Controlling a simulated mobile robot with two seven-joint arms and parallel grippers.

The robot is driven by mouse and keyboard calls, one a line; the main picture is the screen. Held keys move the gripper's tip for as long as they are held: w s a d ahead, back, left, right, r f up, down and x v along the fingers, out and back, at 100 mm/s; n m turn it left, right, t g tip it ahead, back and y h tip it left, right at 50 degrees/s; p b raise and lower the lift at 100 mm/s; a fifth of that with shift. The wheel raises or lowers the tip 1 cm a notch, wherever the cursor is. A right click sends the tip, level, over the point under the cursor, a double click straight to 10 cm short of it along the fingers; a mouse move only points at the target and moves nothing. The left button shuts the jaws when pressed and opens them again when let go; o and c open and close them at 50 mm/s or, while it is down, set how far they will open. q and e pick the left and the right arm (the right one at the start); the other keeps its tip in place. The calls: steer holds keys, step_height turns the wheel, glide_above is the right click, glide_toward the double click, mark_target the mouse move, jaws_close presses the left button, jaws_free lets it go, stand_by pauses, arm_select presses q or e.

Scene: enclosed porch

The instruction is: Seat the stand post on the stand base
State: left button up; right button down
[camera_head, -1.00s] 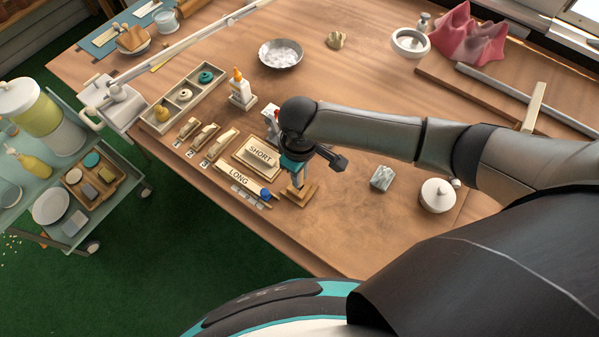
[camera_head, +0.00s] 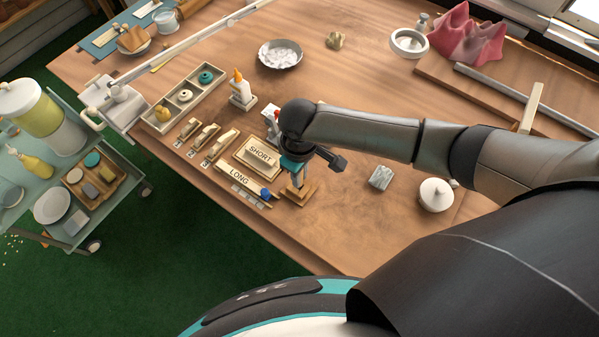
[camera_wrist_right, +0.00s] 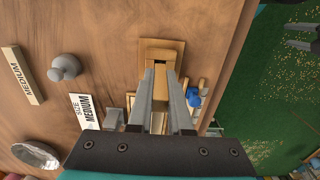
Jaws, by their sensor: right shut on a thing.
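The stand base (camera_head: 302,196) is a flat wooden block on the table, just below my right gripper in the head view. In the right wrist view the base (camera_wrist_right: 147,46) lies beyond the fingertips, with a dark slot near its middle. My right gripper (camera_head: 296,178) is shut on the stand post (camera_wrist_right: 162,86), a pale wooden bar between the fingers (camera_wrist_right: 162,100). The post's far end is close to the slot; I cannot tell whether it is inside. Grey finger-like parts at the right wrist view's edge may be my left gripper (camera_wrist_right: 300,45); their state is unclear.
Beside the base are trays marked SHORT (camera_head: 260,155) and LONG (camera_head: 240,180) and a blue knob (camera_head: 266,193). A glue bottle (camera_head: 241,88) and a divided box (camera_head: 184,98) stand farther left. A grey stone block (camera_head: 380,177) and white pot (camera_head: 436,195) lie right, with clear table between.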

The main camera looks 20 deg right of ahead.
steer(key=shift+f+b, duration=0.7)
steer(key=shift+f, duration=0.55)
stand_by(0.4)
steer(key=shift+c, duration=0.6)
jaws_free()
steer(key=shift+r, duration=0.1)
stand_by(0.3)
steer(key=shift+r+p, duration=3.5)
steer(key=shift+p, duration=0.8)
step_height(320, 180, up, 15)
steer(key=p, duration=0.2)
